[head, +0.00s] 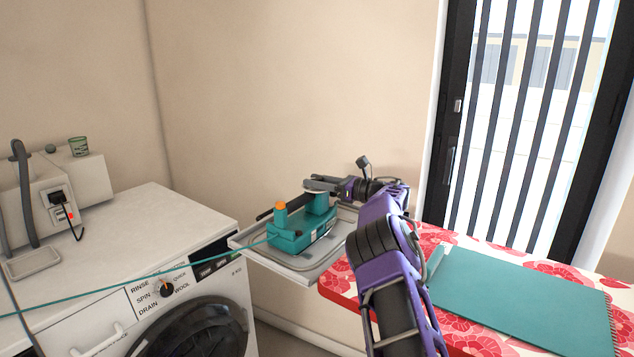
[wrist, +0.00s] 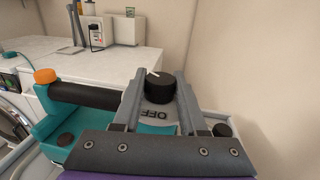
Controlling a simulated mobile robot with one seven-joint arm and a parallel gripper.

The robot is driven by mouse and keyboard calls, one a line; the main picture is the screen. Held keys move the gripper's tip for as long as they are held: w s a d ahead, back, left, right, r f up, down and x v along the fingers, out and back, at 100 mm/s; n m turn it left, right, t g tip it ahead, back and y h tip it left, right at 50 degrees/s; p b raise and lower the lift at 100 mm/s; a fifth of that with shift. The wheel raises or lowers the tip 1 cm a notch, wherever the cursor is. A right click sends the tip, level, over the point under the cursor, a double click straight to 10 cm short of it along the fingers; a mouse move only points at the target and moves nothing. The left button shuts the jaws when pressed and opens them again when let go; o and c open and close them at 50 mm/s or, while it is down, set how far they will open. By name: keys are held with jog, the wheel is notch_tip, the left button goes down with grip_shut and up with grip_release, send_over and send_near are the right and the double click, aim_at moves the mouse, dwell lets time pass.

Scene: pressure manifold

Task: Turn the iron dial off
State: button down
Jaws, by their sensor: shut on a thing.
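The teal iron unit (head: 288,236) with an orange cap stands on a grey rest at the end of the ironing board. In the wrist view its dark handle (wrist: 95,97) and orange cap (wrist: 45,76) lie to the left. The black round dial (wrist: 161,90) has a white pointer line toward its far left edge. An OFF label (wrist: 157,114) is on the near side of the dial, away from the pointer. My gripper (head: 320,186) is over the iron and shut on the dial, one finger on each side. The gripper hides the dial in the head view.
The iron rest (head: 300,275) borders a white washing machine (head: 130,235) on the left. A teal cord (head: 130,287) runs across the machine. A teal notebook (head: 520,300) lies on the red floral ironing board (head: 340,283). The wall (head: 290,100) is close behind.

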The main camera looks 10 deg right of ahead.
jog(key=shift+w+n+g+y, duration=0.15)
jog(key=shift+n+g+y, duration=0.4)
jog(key=shift+g, duration=0.25)
jog(key=shift+s+n+g+p, duration=0.25)
jog(key=shift+n+g+p, duration=0.05)
jog(key=shift+n+g, duration=0.1)
jog(key=shift+c, duration=2.2)
grip_release()
jog(key=v, duration=1.7)
jog(key=shift+d+f+b, duration=0.2)
jog(key=shift+b, duration=0.1)
